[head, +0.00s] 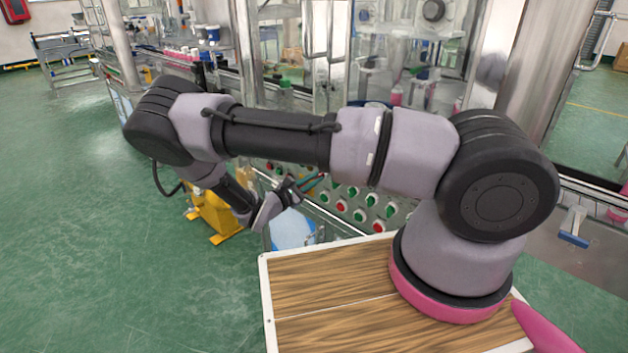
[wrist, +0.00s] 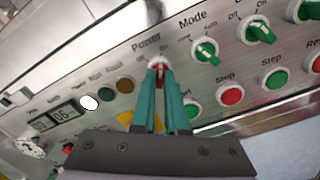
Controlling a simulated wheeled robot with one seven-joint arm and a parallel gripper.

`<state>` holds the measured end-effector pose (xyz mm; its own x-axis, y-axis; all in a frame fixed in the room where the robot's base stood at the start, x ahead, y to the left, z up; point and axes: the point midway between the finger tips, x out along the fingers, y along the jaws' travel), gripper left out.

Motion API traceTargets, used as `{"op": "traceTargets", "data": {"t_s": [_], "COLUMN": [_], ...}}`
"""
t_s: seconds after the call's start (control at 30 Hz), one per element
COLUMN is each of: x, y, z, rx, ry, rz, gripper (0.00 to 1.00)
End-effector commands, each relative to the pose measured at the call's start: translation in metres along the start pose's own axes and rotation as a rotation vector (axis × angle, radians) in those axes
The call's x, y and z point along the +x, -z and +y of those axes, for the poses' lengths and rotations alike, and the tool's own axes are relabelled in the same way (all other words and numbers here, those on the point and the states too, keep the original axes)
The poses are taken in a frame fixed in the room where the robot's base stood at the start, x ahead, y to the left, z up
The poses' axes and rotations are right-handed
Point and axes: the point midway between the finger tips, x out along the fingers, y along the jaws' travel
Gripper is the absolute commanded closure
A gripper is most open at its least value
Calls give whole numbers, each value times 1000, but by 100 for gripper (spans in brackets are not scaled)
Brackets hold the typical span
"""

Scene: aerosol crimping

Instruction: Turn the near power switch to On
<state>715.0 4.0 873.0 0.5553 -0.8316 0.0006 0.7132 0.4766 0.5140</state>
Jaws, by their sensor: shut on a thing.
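The near power switch (wrist: 158,63) is a red knob in a pale ring under the "Power" label on the metal panel in the wrist view. My gripper (wrist: 159,76) has its two teal fingers closed on this knob, and the fingertips hide much of it. Which way the knob points cannot be told. In the head view my gripper (head: 317,181) reaches the panel's left part, and the switch itself is hidden there.
A green Mode switch (wrist: 206,51) sits just right of the power switch. A red Stop button (wrist: 231,96) and a green button (wrist: 192,108) lie below. Indicator lights and small displays (wrist: 65,111) are at left. Several more knobs line the panel (head: 360,215).

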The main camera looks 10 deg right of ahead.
Motion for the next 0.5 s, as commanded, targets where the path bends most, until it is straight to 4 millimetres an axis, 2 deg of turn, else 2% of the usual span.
{"op": "traceTargets", "data": {"t_s": [0.1,0.13,0.2,0.5], "x": [-1,-1,-1,-1], "y": [1,1,1,1], "z": [-1,-1,-1,0], "rx": [-1,-1,-1,-1], "ry": [1,1,1,0], "rz": [4,4,4,2], "gripper": [100,81,59,59]}}
